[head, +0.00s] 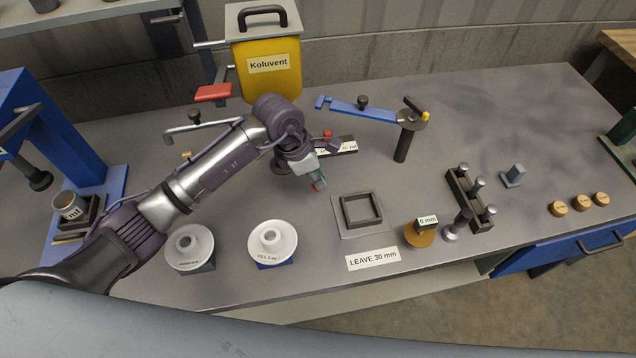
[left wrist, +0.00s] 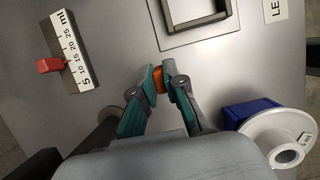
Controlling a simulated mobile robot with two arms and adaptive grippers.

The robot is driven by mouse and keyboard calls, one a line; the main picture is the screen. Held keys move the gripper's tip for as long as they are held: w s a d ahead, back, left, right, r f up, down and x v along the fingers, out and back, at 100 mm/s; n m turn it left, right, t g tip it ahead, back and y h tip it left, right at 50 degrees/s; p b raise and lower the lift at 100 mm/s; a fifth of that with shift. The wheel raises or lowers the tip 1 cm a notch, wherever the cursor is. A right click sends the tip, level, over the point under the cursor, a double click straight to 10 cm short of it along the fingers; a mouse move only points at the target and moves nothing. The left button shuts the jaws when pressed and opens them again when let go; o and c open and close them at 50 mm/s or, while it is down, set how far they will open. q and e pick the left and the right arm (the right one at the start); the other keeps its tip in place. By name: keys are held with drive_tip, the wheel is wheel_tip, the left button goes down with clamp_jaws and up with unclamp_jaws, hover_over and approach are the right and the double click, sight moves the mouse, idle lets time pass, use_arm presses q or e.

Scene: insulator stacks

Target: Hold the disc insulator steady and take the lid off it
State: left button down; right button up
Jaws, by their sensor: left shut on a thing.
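Two white disc insulators stand near the front of the bench: the left one (head: 204,239) on a dark block and the right one (head: 290,240) on a blue block. The right insulator also shows in the left wrist view (left wrist: 262,128), with its blue block (left wrist: 242,110) beside it. My left gripper (head: 318,184) is above the bench, behind and right of the insulators and apart from both. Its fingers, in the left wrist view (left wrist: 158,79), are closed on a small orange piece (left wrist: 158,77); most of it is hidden. My right gripper is not in view.
A square dark frame (head: 345,212) lies right of my gripper, behind a "LEAVE 30 mm" label (head: 373,259). A scale block with a red slider (left wrist: 50,65) lies left of the fingers. A yellow Koluvent can (head: 267,85) stands behind.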

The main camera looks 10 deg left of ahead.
use_arm(q)
wheel_tip(320, 180, down, 3)
drive_tip(key=shift+f+p, duration=0.2)
drive_tip(key=shift+p, duration=0.35)
drive_tip(key=shift+f, duration=0.25)
drive_tip(key=shift+f+b, duration=0.2)
drive_tip(key=shift+b, duration=0.1)
drive_tip(key=c, duration=1.2)
unclamp_jaws()
drive_tip(key=shift+r, duration=0.1)
